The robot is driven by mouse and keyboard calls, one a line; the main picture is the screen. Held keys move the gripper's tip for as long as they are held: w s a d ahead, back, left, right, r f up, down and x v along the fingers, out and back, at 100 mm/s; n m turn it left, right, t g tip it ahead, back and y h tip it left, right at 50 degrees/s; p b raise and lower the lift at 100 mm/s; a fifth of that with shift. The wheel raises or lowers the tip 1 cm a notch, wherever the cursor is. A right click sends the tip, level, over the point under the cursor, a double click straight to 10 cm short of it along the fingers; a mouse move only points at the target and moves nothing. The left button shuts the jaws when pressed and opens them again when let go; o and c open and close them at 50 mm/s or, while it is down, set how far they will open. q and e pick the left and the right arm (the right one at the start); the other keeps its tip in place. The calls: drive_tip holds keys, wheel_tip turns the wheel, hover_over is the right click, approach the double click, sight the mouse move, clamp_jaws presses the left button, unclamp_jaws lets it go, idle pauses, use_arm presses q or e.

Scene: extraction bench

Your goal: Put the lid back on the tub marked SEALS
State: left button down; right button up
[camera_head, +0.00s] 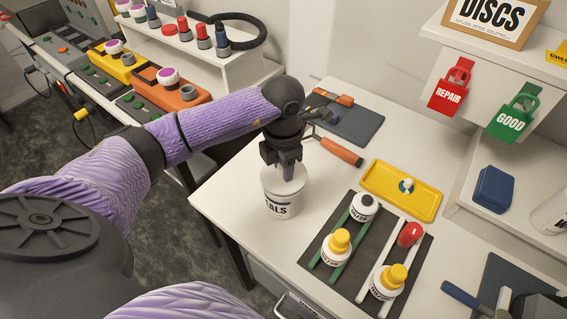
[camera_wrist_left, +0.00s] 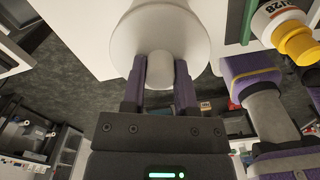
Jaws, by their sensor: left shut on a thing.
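The white tub marked SEALS (camera_head: 281,206) stands upright near the bench's front left edge; only the end of its label shows. Its white lid (camera_head: 272,178) is at the tub's mouth, below my left gripper (camera_head: 287,173). In the left wrist view the lid (camera_wrist_left: 193,42) is a round white disc, and my left gripper (camera_wrist_left: 160,72) is shut on its knob (camera_wrist_left: 160,57). The lid looks about level with the tub's rim; I cannot tell whether it is fully seated. My right gripper is not in view.
A dark mat (camera_head: 326,259) with several bottles lies to the right of the tub. A yellow tray (camera_head: 427,207) is behind that mat. An orange-handled tool (camera_head: 341,151) lies behind the tub. Bare white bench (camera_head: 240,190) shows left of the tub, near the edge.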

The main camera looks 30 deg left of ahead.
use_arm(q)
drive_tip(key=shift+f+b, duration=0.3)
drive_tip(key=shift+f, duration=0.1)
idle(0.4)
drive_tip(key=shift+c, duration=1.5)
unclamp_jaws()
wheel_tip(320, 180, up, 7)
drive_tip(key=p, duration=0.5)
drive_tip(key=shift+r+p, duration=0.1)
drive_tip(key=shift+p, duration=0.3)
